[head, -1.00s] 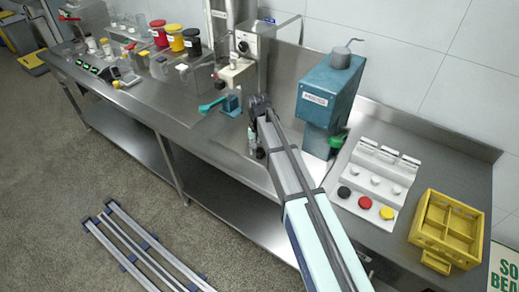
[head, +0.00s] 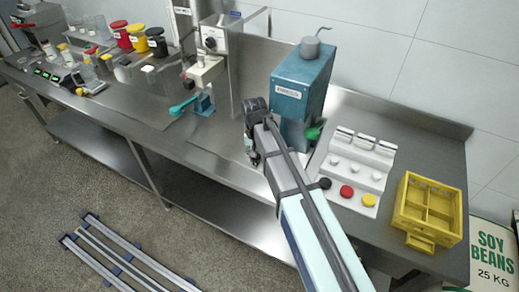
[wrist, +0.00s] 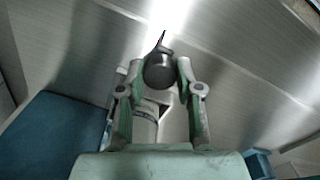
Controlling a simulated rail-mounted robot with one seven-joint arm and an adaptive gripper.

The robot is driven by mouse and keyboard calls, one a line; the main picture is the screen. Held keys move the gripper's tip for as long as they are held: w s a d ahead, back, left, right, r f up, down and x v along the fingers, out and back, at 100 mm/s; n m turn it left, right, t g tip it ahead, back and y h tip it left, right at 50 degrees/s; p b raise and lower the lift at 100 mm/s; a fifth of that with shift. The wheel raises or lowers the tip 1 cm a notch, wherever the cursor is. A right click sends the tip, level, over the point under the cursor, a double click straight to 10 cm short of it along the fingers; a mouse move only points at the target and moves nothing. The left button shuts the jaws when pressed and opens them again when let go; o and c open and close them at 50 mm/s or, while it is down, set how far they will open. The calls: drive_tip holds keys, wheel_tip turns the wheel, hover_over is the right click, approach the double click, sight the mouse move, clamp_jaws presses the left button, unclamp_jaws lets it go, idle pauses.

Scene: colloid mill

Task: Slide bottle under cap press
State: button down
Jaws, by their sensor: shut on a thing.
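The blue cap press (head: 302,88) stands on the steel bench, with a green handle (head: 315,131) low on its right. My gripper (head: 252,155) is low over the bench, just left of and in front of the press. In the wrist view my gripper (wrist: 162,70) is shut on the bottle (wrist: 146,122), whose pale body shows between the fingers. A dark round part with a thin spike shows between the fingertips. In the head view the arm hides nearly all of the bottle. A blue surface, likely the press, is close on the left in the wrist view.
A yellow crate (head: 405,205) stands farther right. A small blue stand with a teal lever (head: 182,108) is to the left, before a steel partition.

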drive_tip(key=shift+s+d, duration=0.1)
drive_tip(key=shift+d, duration=0.3)
drive_tip(key=shift+a, duration=0.1)
drive_tip(key=c, duration=0.8)
unclamp_jaws()
drive_tip(key=shift+o, duration=0.2)
drive_tip(key=shift+r, duration=0.1)
wheel_tip(320, 180, up, 12)
drive_tip(key=shift+a, duration=0.2)
